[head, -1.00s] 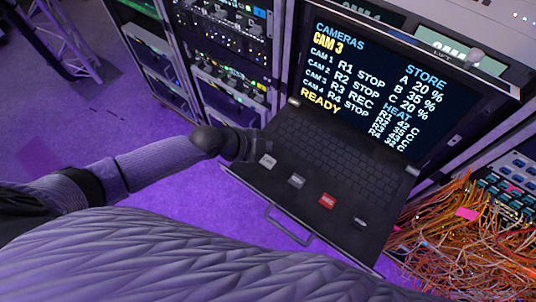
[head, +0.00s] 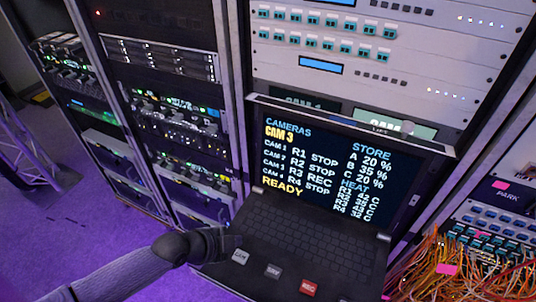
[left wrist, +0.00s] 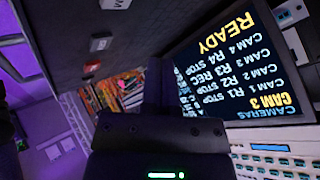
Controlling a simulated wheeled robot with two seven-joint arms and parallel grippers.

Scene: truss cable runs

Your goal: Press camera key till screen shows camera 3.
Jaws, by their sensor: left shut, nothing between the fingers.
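The console screen (head: 325,170) is lit and reads CAMERAS, CAM 3, with READY at the bottom left. It also shows upside down in the left wrist view (left wrist: 232,62). The pale camera key (head: 240,257) sits at the left of the front key row; part of it shows at the top of the left wrist view (left wrist: 115,4). My left gripper (head: 232,241) is shut and empty, just behind and left of that key in the head view. In the left wrist view its dark fingers (left wrist: 158,85) appear apart from the key. My right gripper is not in view.
A grey key (head: 272,271) and a red REC key (head: 309,287) sit right of the camera key. The keyboard (head: 305,240) lies below the screen. Orange cables (head: 480,262) hang at the right. Equipment racks stand behind and left.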

